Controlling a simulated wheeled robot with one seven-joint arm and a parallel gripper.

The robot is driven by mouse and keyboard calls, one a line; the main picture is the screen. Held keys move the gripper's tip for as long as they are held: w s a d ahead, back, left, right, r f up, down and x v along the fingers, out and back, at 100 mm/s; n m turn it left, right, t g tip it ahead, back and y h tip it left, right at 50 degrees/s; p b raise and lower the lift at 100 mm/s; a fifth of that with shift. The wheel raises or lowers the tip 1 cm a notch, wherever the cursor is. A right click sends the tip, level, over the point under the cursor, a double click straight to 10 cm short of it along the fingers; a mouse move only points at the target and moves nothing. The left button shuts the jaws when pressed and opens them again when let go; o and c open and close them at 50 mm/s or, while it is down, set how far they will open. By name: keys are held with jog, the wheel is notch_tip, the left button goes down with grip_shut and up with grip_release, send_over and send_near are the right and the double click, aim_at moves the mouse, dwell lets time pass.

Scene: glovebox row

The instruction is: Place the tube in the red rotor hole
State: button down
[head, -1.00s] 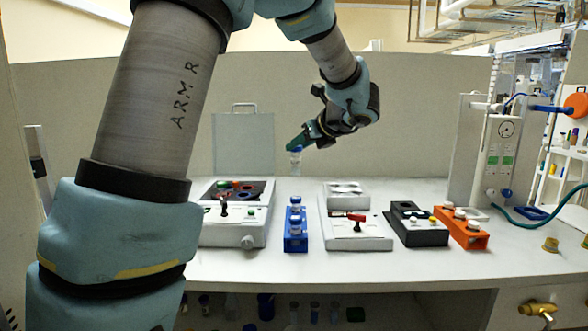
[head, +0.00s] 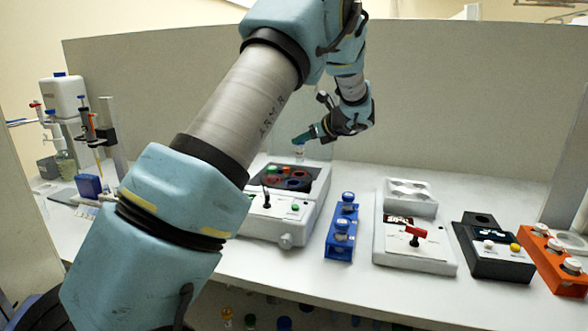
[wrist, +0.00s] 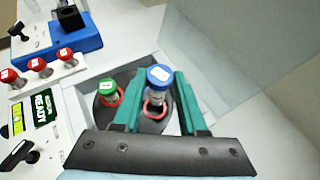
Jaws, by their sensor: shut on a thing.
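My gripper (wrist: 157,85) is shut on a tube with a blue cap (wrist: 159,74), held between its green fingers. The tube also shows in the head view (head: 300,152), hanging at the back edge of the dark rotor (head: 318,176). In the wrist view a red ring (wrist: 148,103) shows around or behind the tube's lower part; I cannot tell whether the tip is in the hole. A green-capped tube (wrist: 108,88) stands to the left, with another red ring (wrist: 118,98) around it. In the head view the rotor shows several coloured rings.
The rotor's white machine (head: 285,222) has a raised lid behind it. To its right stand a blue rack (head: 341,240), a white device with a red handle (head: 416,250), a black block (head: 492,262) and an orange rack (head: 555,268). Bench between them is clear.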

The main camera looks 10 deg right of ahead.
aim_at(302, 161)
notch_tip(302, 161, down, 7)
jog(key=shift+f+p, duration=0.2)
jog(key=shift+p, duration=0.6)
jog(key=shift+f, duration=0.1)
jog(key=c, duration=0.7)
grip_release()
jog(key=shift+c, duration=0.2)
jog(key=b+v, duration=0.3)
jog(key=v, duration=0.9)
jog(key=shift+s, duration=0.15)
